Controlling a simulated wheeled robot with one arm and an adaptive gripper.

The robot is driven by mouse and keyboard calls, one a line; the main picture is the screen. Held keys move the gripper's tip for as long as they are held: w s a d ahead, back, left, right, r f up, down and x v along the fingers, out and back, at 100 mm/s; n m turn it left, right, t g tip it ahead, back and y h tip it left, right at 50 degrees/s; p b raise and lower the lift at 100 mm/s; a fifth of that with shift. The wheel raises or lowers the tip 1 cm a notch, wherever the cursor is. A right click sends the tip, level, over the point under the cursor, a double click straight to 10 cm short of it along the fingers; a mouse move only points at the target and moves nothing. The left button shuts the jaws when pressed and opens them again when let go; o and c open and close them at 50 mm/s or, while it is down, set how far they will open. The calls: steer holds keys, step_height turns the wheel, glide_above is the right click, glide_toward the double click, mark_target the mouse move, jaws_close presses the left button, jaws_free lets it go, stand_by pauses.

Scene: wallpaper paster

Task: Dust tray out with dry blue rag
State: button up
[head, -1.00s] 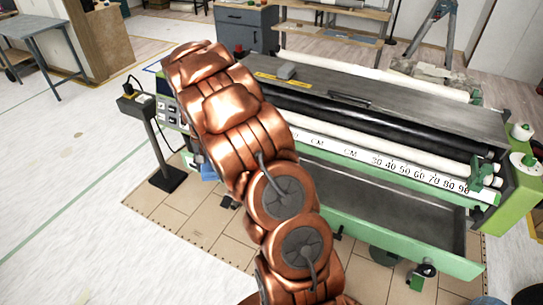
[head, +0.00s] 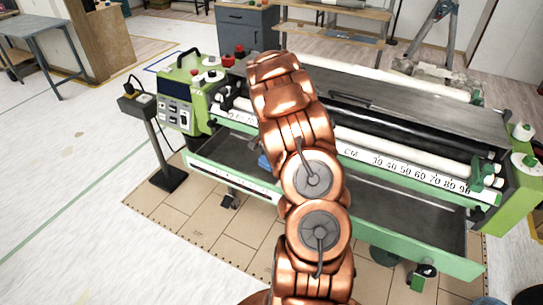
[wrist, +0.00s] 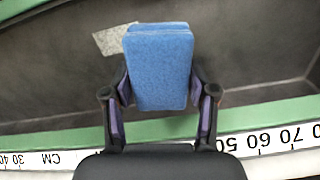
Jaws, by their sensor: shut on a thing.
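The blue rag (wrist: 160,68) is a folded, thick pad. My gripper (wrist: 161,98) is shut on it, one finger at each side, in the wrist view. The tray (wrist: 255,68) is a long dark trough with a green rim, and the rag is over it in that view. I cannot tell whether the rag touches the tray floor. A pale grey patch (wrist: 112,40) lies on the tray floor beside the rag. In the head view the tray (head: 400,213) runs along the machine's front. My arm hides its middle and most of the gripper; a bit of blue (head: 264,162) shows at its left.
The green paster machine (head: 180,95) stands behind the tray with white rollers and a centimetre scale (head: 400,165). A control box on a post (head: 150,130) stands at its left. The floor to the left is open.

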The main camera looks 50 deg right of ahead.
steer(key=shift+a+f+b, duration=0.1)
steer(key=shift+f+b, duration=0.05)
steer(key=shift+b, duration=0.2)
steer(key=shift+f, duration=0.35)
steer(key=shift+f+b, duration=1.25)
steer(key=shift+f, duration=1.5)
